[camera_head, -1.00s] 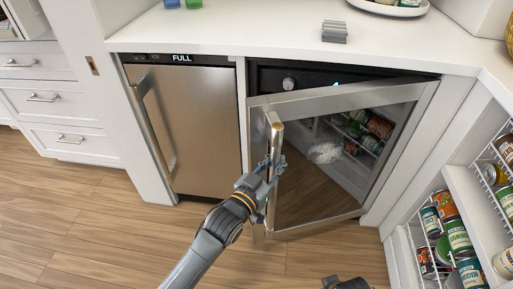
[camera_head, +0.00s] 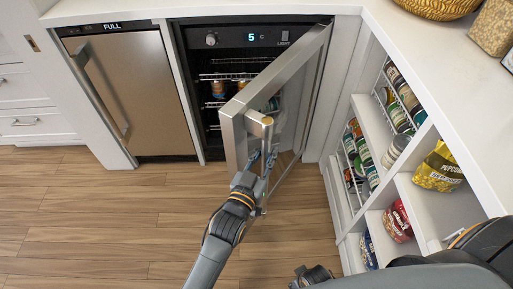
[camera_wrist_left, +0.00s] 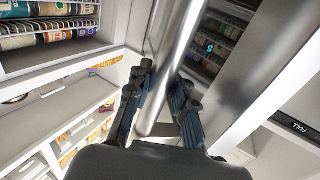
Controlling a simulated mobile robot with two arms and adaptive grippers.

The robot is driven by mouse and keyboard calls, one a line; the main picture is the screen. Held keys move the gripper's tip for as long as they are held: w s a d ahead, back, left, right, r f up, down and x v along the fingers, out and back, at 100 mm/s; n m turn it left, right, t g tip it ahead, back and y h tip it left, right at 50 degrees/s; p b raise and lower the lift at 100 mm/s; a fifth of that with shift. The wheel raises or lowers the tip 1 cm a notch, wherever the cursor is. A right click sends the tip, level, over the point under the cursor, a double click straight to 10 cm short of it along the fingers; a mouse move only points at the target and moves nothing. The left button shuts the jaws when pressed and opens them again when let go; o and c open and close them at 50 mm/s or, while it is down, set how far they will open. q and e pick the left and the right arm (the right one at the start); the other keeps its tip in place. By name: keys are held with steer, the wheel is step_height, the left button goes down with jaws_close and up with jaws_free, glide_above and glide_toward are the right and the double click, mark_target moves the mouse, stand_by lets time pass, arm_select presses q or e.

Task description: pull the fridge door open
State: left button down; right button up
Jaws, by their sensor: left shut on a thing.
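The fridge (camera_head: 250,36) has a dark control panel reading 5 C and stands under the counter. Its steel-framed door (camera_head: 290,72) is swung well out, and racks with cans (camera_head: 218,89) show inside. My left gripper (camera_head: 260,164) is shut on the lower part of the door handle (camera_head: 261,126). In the left wrist view the steel handle (camera_wrist_left: 178,55) passes between the two dark fingers (camera_wrist_left: 160,112). My right gripper (camera_head: 312,276) shows only in part at the bottom edge, and its fingers cannot be made out.
A closed steel unit marked FULL (camera_head: 134,92) stands left of the fridge. Open shelves (camera_head: 376,140) with cans and a yellow popcorn bag (camera_head: 438,168) stand to the right. The wood floor (camera_head: 100,215) in front is clear. A woven bowl (camera_head: 435,6) sits on the counter.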

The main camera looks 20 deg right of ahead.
arm_select(q)
steer(key=shift+s+d+f, duration=0.35)
steer(key=shift+s+d, duration=0.05)
steer(key=shift+s, duration=0.15)
steer(key=c, duration=1.2)
jaws_free()
steer(key=shift+r, duration=0.1)
steer(key=shift+o, duration=0.2)
steer(key=shift+r, duration=0.15)
steer(key=v, duration=1.2)
steer(key=shift+c, duration=0.5)
